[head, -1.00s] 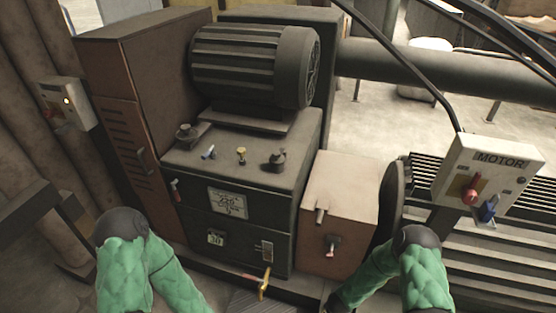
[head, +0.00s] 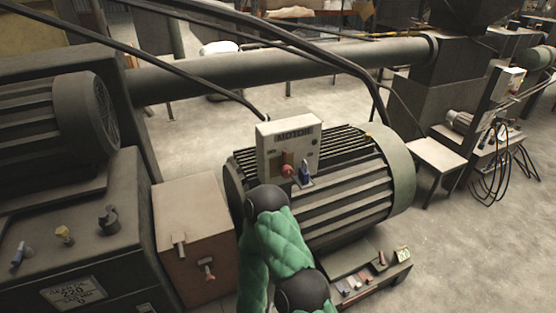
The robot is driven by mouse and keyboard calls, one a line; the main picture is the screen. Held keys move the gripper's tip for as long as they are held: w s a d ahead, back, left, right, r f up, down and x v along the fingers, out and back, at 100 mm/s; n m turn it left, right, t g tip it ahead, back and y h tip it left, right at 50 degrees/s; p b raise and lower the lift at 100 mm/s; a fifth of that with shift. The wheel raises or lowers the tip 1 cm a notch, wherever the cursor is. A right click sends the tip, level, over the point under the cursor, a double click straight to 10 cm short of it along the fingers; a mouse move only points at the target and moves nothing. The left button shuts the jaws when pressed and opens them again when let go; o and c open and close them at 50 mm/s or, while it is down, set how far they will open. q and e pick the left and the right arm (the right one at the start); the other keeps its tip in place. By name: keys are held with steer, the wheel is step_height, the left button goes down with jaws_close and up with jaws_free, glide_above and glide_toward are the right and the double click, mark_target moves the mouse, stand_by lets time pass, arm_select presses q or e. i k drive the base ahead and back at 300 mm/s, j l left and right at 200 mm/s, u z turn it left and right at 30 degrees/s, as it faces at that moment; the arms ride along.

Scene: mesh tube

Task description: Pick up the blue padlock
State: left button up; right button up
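The blue padlock (head: 305,174) hangs at the lower right front of the grey motor control box (head: 290,146), to the right of a red knob (head: 288,170). A green-sleeved arm of mine, likely the right, rises from the bottom centre just below the box. Its dark rounded joint is close below the padlock in the picture; I cannot tell the gap in depth. Neither gripper shows in the head view, and no gripper is seen touching the padlock.
A large ribbed motor (head: 345,190) stands behind and right of the box. A brown box (head: 195,240) and a dark machine cabinet (head: 85,230) are at left. Dark cables (head: 330,58) run overhead. A small tray (head: 372,278) of tools sits at lower right. Open floor (head: 480,255) lies at right.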

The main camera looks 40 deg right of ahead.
mark_target(303, 175)
steer(key=z, duration=1.65)
steer(key=i+l, duration=0.4)
steer(key=l, duration=0.25)
steer(key=i+l, duration=0.2)
steer(key=i+l+u, duration=0.1)
steer(key=u, duration=0.4)
steer(key=l+u, duration=0.6)
steer(key=u, duration=0.35)
